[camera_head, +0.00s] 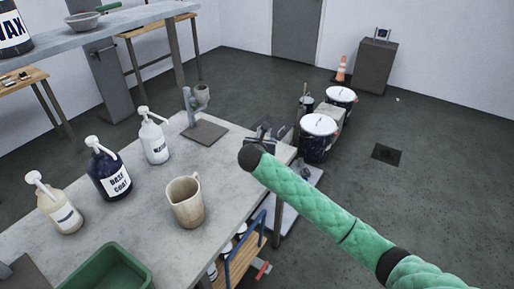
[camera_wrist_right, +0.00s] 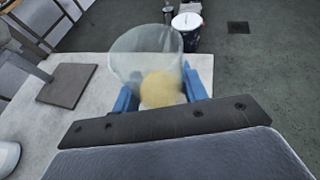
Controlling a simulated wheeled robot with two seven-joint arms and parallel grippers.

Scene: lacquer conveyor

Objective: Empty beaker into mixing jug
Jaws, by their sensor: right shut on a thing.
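My right gripper (camera_head: 264,133) is at the far right edge of the grey worktop, partly hidden by my green-sleeved arm. In the right wrist view its blue fingers (camera_wrist_right: 160,98) are shut on a clear beaker (camera_wrist_right: 140,46) with pale yellow contents low inside. The beaker's rim points away from the wrist; its exact tilt is hard to tell. In the head view the beaker is hidden or too small to make out. The beige, stained mixing jug (camera_head: 187,204) stands upright on the worktop, left of and nearer than the right gripper, apart from it. My left gripper is not in view.
A stand (camera_head: 206,132) with a small cup is behind the jug. Several pump bottles, including a dark one (camera_head: 108,172), line the left. A green bin (camera_head: 106,270) is in front. Lidded buckets (camera_head: 319,124) are on the right beyond the worktop.

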